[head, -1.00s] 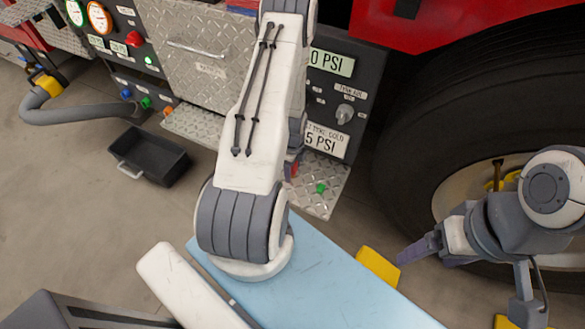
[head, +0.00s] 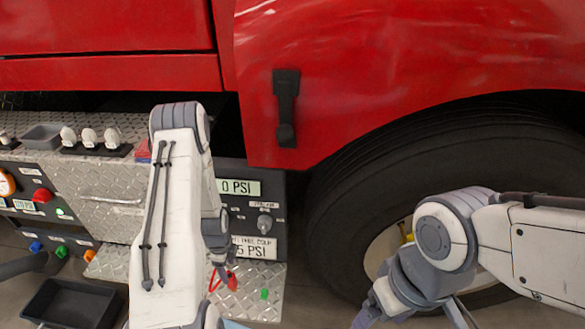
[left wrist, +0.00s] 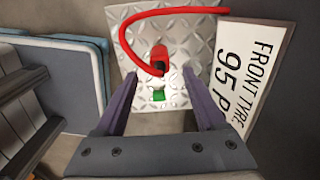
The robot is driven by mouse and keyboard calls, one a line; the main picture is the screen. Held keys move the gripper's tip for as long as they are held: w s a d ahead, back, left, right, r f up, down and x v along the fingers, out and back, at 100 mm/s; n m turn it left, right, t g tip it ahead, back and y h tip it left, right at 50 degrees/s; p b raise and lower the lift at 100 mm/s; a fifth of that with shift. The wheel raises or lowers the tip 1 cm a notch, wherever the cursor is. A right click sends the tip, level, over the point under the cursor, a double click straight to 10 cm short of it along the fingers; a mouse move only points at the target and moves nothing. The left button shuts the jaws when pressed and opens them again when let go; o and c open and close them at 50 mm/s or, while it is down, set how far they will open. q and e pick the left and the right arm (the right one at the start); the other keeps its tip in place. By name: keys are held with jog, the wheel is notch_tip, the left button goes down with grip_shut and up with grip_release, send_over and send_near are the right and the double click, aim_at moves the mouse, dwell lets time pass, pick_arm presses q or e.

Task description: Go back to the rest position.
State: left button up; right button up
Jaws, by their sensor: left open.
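My left gripper (head: 218,272) hangs at the end of my left arm, in front of the truck's pump panel and above the diamond-plate step. In the left wrist view its two dark fingers (left wrist: 160,82) are spread apart with nothing held. A red fitting with a red hose (left wrist: 158,58) shows beyond and between the fingertips, over the step; it also shows in the head view (head: 232,282). My right gripper (head: 412,312) is low at the right, in front of the wheel. The bottom edge cuts it off, so its jaw state is unclear.
The pump panel (head: 240,215) reads "0 PSI". A large black tyre (head: 345,190) stands right of it. A dark tray (head: 68,303) is at the lower left. A grey bin (head: 42,135) and several white knobs sit on the ledge. A black handle (head: 286,105) hangs on the red bodywork.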

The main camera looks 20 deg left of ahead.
pick_arm(q)
jog(key=shift+w, duration=0.1)
jog(key=w+d+r+n+t, duration=0.1)
jog(key=d+r+n, duration=0.45)
jog(key=r, duration=0.55)
jog(key=w+d+r+n+t, duration=0.1)
jog(key=d+r+n, duration=0.45)
jog(key=r, duration=0.55)
jog(key=s+d+r+m+g+h+p, duration=0.1)
jog(key=s+d+r+m+g+p, duration=0.1)
jog(key=s+d+r+p, duration=0.8)
jog(key=s+d+r, duration=0.4)
jog(key=d+r, duration=0.1)
jog(key=r, duration=0.1)
jog(key=s+d+r+m, duration=0.1)
jog(key=s+d+r, duration=0.3)
jog(key=r, duration=0.3)
jog(key=shift+s+d+r+p, duration=0.25)
jog(key=shift+d+p, duration=0.05)
jog(key=shift+d, duration=0.1)
pick_arm(e)
notch_tip(320, 180, up, 10)
jog(key=shift+r, duration=0.25)
pick_arm(q)
jog(key=shift+c, duration=0.4)
pick_arm(e)
jog(key=shift+c, duration=0.3)
